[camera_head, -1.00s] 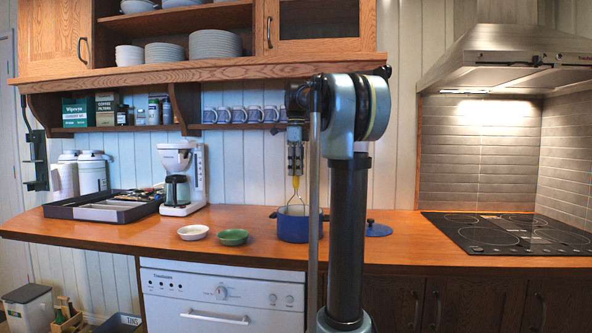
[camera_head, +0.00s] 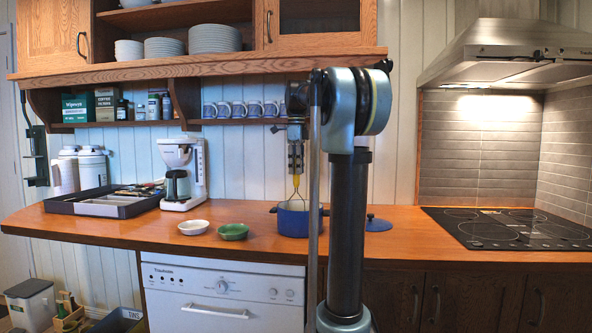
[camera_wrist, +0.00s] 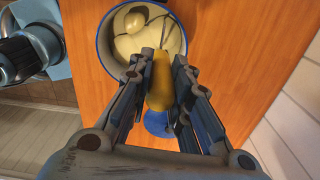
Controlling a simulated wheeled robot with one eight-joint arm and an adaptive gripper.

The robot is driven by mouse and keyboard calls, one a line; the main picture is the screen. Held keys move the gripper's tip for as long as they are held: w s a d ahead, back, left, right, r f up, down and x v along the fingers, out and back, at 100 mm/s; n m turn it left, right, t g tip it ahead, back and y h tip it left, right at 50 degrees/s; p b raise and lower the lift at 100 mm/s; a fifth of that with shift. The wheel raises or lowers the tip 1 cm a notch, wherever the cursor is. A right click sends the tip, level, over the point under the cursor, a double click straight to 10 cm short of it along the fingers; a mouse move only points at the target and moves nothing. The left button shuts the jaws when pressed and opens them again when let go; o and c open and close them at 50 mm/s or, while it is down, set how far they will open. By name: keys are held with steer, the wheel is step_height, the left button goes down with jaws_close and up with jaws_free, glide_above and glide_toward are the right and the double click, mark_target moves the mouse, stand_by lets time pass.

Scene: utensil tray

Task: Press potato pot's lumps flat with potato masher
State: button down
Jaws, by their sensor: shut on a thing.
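My gripper (camera_head: 296,160) is shut on the yellow handle of the potato masher (camera_head: 297,184) and points down over the pot. The masher's handle also shows between the fingers in the wrist view (camera_wrist: 161,84). The blue potato pot (camera_head: 293,224) stands on the counter below. The masher's wires reach down into the pot's mouth; the pot wall hides its lower end in the head view. In the wrist view, the pot (camera_wrist: 101,42) holds pale yellow mash with a rounded lump (camera_wrist: 133,20) near the masher's thin wires. I cannot tell whether the masher touches the mash.
A blue lid (camera_head: 378,225) lies right of the pot. A green bowl (camera_head: 233,232) and a white bowl (camera_head: 193,228) stand to its left. A coffee maker (camera_head: 183,175) and a utensil tray (camera_head: 105,203) are further left. A mug shelf hangs behind my gripper.

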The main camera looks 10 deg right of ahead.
stand_by(0.5)
steer(key=shift+r, duration=2.2)
